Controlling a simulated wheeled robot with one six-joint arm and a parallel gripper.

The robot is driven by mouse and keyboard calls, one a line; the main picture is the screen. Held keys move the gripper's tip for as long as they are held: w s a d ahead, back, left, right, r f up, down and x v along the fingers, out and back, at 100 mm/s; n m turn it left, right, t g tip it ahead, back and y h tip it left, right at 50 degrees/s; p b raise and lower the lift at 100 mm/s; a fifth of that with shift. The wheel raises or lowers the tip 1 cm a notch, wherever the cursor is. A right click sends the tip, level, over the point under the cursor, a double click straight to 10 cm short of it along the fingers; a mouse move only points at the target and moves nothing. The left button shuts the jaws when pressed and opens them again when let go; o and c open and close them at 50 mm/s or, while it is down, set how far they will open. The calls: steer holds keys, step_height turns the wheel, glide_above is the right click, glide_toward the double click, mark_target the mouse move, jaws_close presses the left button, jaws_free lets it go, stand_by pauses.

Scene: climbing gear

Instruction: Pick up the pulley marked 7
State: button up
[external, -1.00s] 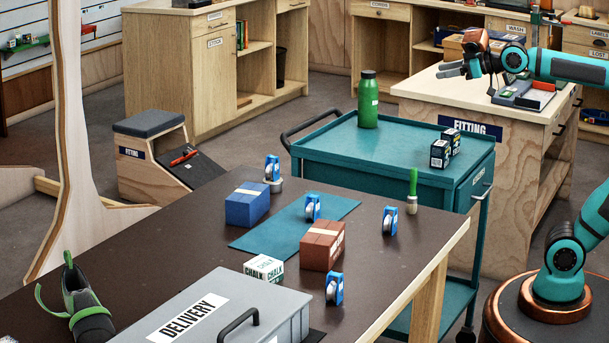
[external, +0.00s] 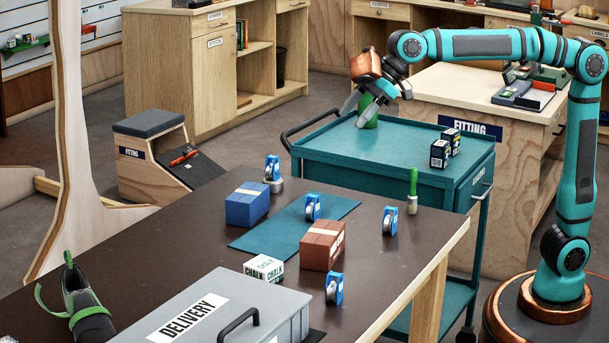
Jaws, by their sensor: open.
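Several blue-and-silver pulleys stand on the dark table. One pulley (external: 272,168) is at the back, on or against a small metal piece. One pulley (external: 312,207) is by the teal mat, one pulley (external: 390,220) is toward the right edge, and one pulley (external: 334,288) is at the front beside the grey case. Their numbers are too small to read, so I cannot tell which is marked 7. My gripper (external: 362,110) is open and empty, pointing down above the teal cart, in front of the green bottle (external: 370,117) in this view. It is apart from all the pulleys.
A blue box (external: 247,204), a brown box (external: 322,246), a chalk box (external: 264,268) and a green-handled brush (external: 412,190) stand among the pulleys. The grey delivery case (external: 270,300) fills the front. The teal cart (external: 400,160) holds black boxes (external: 445,148).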

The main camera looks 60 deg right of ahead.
steer(key=s+a+f+n+g, duration=0.2)
steer(key=a+f, duration=0.1)
steer(key=a, duration=0.5)
steer(key=s+a+f+n+g, duration=0.1)
steer(key=s+a+f, duration=0.1)
steer(key=a, duration=0.6)
steer(key=n+g+h, duration=0.2)
steer(key=n, duration=0.1)
glide_toward(330, 300)
steer(key=shift+w+a+f, duration=0.2)
steer(key=shift+a+f, duration=0.15)
steer(key=shift+f, duration=0.2)
steer(key=shift+w+a+f, duration=0.15)
steer(key=shift+a+f, duration=0.15)
steer(key=shift+f, duration=0.25)
steer(key=shift+s+x, duration=0.2)
steer(key=shift+x, duration=1.1)
steer(key=shift+s+x, duration=0.2)
steer(key=shift+x, duration=1.05)
steer(key=shift+d, duration=0.15)
steer(key=c, duration=1.1)
